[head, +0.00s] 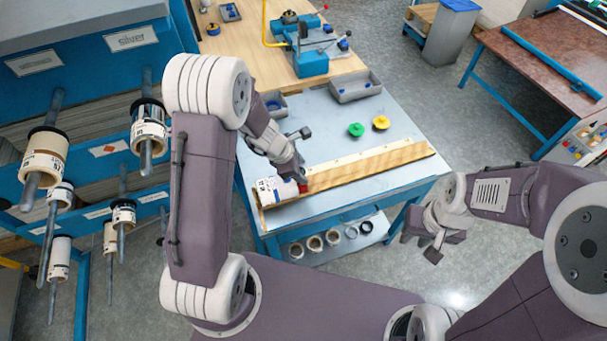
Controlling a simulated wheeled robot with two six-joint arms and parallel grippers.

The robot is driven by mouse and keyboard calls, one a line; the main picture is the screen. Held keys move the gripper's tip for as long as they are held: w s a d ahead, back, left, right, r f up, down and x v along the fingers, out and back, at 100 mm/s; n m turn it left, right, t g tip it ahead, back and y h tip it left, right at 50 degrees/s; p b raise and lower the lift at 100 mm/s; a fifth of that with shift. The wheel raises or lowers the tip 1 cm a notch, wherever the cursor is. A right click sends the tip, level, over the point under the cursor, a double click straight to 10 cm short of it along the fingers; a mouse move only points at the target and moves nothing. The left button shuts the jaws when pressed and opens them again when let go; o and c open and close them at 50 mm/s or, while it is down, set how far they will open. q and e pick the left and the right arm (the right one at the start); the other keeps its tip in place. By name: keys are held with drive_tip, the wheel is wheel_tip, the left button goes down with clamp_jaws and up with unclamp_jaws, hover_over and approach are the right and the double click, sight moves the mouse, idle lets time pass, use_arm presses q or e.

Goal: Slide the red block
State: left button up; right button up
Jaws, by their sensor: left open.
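The red block (303,187) is small and mostly hidden. It sits at the left part of a wooden strip (370,168) with a yellowish scale edge, on the blue-grey table (400,205).
A green knob (355,130) and a yellow knob (380,122) stand behind the strip. Grey bins (355,86) line the table's back. A rack with hanging rolls (45,155) is at the left. Several rings lie on the lower shelf (335,246). The table's right side is clear.

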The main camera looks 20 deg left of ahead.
use_arm(q)
drive_tip(key=shift+w+f, duration=0.1)
drive_tip(key=shift+f, duration=0.55)
drive_tip(key=shift+a+f, duration=0.1)
drive_tip(key=shift+a, duration=0.05)
drive_tip(key=shift+d, duration=0.2)
clamp_jaws()
drive_tip(key=shift+w, duration=0.1)
idle(0.6)
